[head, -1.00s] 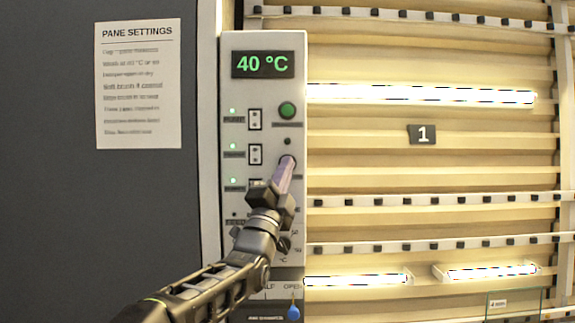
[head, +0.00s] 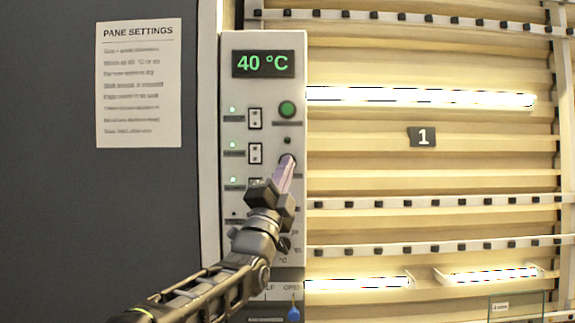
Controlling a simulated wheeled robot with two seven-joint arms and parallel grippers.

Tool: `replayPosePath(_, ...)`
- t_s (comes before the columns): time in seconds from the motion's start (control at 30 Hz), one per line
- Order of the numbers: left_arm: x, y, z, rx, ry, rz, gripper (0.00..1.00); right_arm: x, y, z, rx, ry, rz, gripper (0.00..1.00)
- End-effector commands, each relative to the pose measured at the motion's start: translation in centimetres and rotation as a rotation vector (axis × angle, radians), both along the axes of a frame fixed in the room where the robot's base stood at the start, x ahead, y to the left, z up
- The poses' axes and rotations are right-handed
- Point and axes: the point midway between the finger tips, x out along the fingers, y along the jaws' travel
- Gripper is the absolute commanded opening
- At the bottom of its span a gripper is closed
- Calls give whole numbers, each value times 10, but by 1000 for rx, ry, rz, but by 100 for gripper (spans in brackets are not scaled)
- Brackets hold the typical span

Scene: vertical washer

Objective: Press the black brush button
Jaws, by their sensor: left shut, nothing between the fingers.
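The control panel (head: 265,95) is a tall light-grey plate with a lit "40 °C" display (head: 263,64). My gripper and wrist hide much of the panel's lower part. My right gripper is out of view.
Rocker switches (head: 255,119) with lit green lamps run down the panel's left side. A "PANE SETTINGS" sheet (head: 139,85) hangs on the dark wall at left. Slatted washer rails with a "1" plate (head: 422,138) and bright light tubes (head: 420,97) fill the right.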

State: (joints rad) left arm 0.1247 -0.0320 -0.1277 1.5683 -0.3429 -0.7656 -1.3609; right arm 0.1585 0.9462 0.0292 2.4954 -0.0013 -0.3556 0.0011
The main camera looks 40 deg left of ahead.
Motion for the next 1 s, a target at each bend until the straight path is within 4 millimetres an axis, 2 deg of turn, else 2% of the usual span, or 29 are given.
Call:
replayPosePath(0.3,-22,-16,-5,-1,-2,-2,0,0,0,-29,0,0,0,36)
replayPosePath(0.5,-36,-27,-3,0,-3,-1,0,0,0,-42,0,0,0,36)
replayPosePath(1.0,-39,-30,0,0,0,0,0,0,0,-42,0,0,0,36)
